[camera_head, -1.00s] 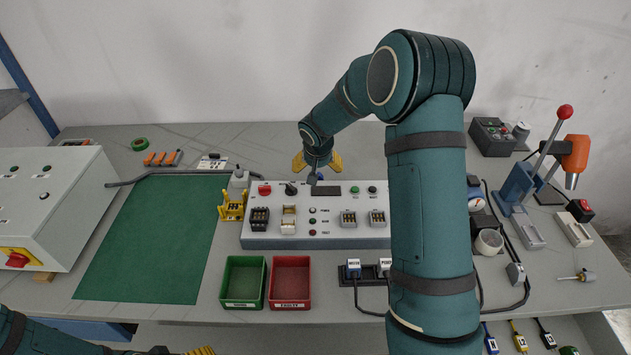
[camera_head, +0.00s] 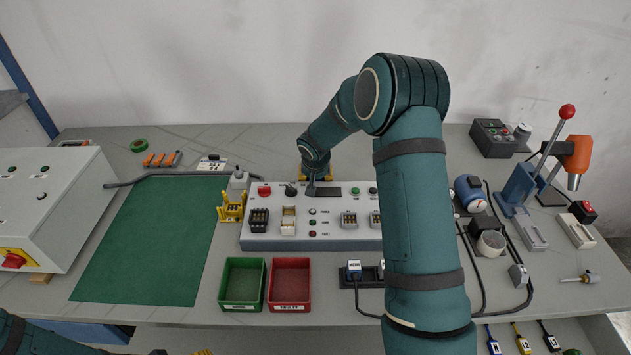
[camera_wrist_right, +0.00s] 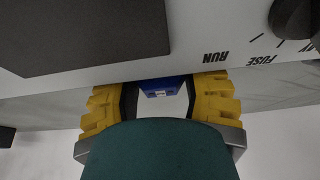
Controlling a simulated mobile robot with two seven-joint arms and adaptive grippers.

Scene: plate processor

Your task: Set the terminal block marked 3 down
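My right gripper (camera_head: 315,173) is at the back edge of the white test panel (camera_head: 330,242), mostly hidden behind my wrist in the head view. In the right wrist view, its yellow fingers (camera_wrist_right: 160,92) are on either side of a small blue block (camera_wrist_right: 160,86) with a white label. The dark finger pads appear to meet the block's sides. The label is too small to read, so I cannot confirm a 3. Whether the block touches a surface under it cannot be told. Only a yellow tip of my left gripper (camera_head: 202,352) shows at the bottom edge.
Green (camera_head: 242,306) and red (camera_head: 290,307) bins stand in front of the panel. A yellow fixture (camera_head: 232,206) stands at its left end. The green mat (camera_head: 150,240) is clear. My right arm hides the panel's right end. A lever press (camera_head: 520,185) stands at the right.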

